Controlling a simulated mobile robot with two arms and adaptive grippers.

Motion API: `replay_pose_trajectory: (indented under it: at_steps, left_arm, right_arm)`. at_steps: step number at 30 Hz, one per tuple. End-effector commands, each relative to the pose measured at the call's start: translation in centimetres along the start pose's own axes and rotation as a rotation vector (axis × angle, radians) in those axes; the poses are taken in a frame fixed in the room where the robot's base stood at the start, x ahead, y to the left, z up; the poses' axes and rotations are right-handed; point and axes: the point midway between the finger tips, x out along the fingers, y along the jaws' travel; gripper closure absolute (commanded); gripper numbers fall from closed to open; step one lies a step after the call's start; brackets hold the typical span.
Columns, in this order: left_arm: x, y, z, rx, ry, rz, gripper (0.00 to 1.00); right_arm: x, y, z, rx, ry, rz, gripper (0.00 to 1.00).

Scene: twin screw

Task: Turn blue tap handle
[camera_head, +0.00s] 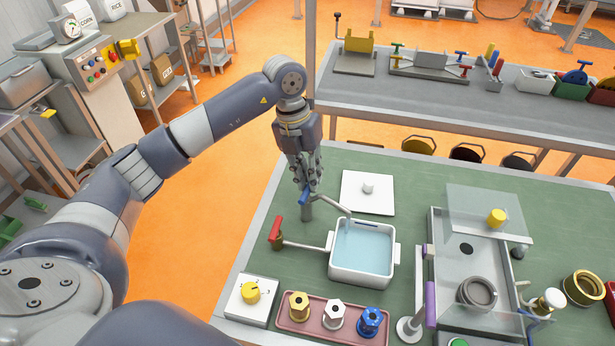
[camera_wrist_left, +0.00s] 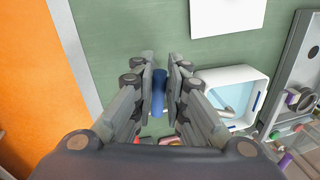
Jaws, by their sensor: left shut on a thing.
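The blue tap handle (camera_head: 305,197) sits on top of a grey tap post left of the white basin. My left gripper (camera_head: 309,184) points down over it and is shut on it. In the left wrist view the blue handle (camera_wrist_left: 159,92) lies between the two fingers (camera_wrist_left: 160,88). The tap's spout reaches toward the white basin (camera_head: 334,272), which holds pale blue water. A second tap with a red handle (camera_head: 275,232) stands nearer, left of the basin. My right gripper is not in view.
A white plate with a knob (camera_head: 367,208) lies behind the basin. A glass-lidded box (camera_head: 435,240) stands right. Green tabletop left of the taps is clear.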

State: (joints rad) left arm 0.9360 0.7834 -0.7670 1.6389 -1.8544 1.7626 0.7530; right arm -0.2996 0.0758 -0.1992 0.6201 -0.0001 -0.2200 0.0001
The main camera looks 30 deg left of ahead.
Motion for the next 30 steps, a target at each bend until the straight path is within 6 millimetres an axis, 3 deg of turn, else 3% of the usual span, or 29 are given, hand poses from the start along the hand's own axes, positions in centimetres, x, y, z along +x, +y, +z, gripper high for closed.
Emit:
replay_pose_trajectory:
  at_steps: [4, 5, 6, 8, 20, 30]
  left_arm:
    - [-0.1, 0.0, 0.1, -0.002, -0.003, 0.0, 1.0]
    - [-0.1, 0.0, 0.1, -0.002, -0.003, 0.0, 0.85]
    - [-0.1, 0.0, 0.1, -0.003, -0.003, 0.0, 0.76]
    - [-0.1, 0.0, 0.1, -0.003, -0.003, 0.0, 0.67]
    - [-0.7, 0.0, 0.1, -0.004, -0.004, 0.0, 0.67]
    - [-7.2, 0.0, 0.1, -0.003, -0.007, 0.0, 0.67]
  right_arm:
    - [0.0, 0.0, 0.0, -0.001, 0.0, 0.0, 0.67]
    - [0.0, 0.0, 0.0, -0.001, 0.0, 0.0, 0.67]
    - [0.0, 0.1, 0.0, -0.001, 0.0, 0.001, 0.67]
    - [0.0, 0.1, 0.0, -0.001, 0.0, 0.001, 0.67]
    - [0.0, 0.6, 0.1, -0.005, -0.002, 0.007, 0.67]
    - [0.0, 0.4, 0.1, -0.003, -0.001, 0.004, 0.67]
